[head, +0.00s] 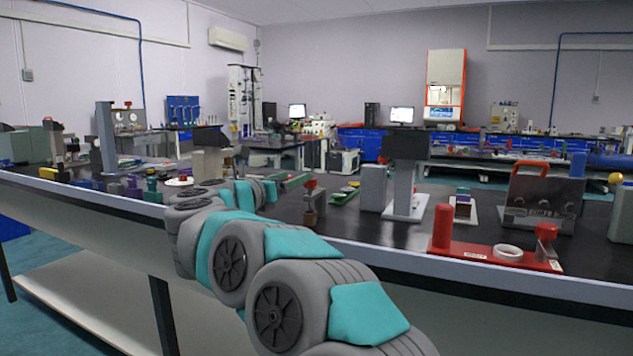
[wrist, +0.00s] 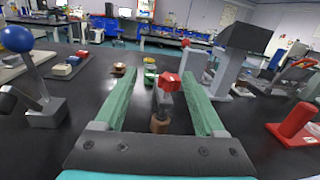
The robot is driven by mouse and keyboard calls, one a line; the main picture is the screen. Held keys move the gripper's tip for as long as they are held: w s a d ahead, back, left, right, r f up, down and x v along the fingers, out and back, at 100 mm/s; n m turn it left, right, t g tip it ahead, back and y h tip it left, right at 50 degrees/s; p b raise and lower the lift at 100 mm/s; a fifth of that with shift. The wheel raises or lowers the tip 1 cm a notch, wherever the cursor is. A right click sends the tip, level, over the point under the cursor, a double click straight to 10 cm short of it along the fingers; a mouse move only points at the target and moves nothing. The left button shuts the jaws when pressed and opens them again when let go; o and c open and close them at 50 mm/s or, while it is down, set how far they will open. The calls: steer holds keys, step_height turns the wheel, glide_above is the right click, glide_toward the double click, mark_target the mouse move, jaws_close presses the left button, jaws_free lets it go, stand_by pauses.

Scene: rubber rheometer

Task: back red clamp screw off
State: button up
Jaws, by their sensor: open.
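The clamp screw has a red block-shaped head (wrist: 168,82) on a dark grey stem, above a brown foot (wrist: 160,124) at the black benchtop. In the wrist view it stands upright between the two green fingers of my gripper (wrist: 160,76). The fingers are spread wide, with a visible gap on each side of the screw, and hold nothing. In the head view the same red head (head: 310,184) shows just right of my arm's end. My gripper is mostly hidden behind my arm there.
A grey stand with a dark display (head: 406,146) is to the right. A red base (head: 490,254) bears a red cylinder and a white ring. In the wrist view a blue-ball lever (wrist: 17,40) stands left. A green block (wrist: 150,77) lies beyond the screw.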

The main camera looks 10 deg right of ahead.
mark_target(317, 192)
steer(key=w+d, duration=0.1)
steer(key=d, duration=0.1)
steer(key=w+d+f+m+g+p, duration=0.1)
steer(key=w+d, duration=0.1)
steer(key=w+d+m+h, duration=0.1)
steer(key=d, duration=0.2)
steer(key=shift+w+f+g+p, duration=0.15)
steer(key=shift+f+g+p, duration=0.15)
steer(key=shift+f+p, duration=0.1)
steer(key=shift+c, duration=0.4)
jaws_close()
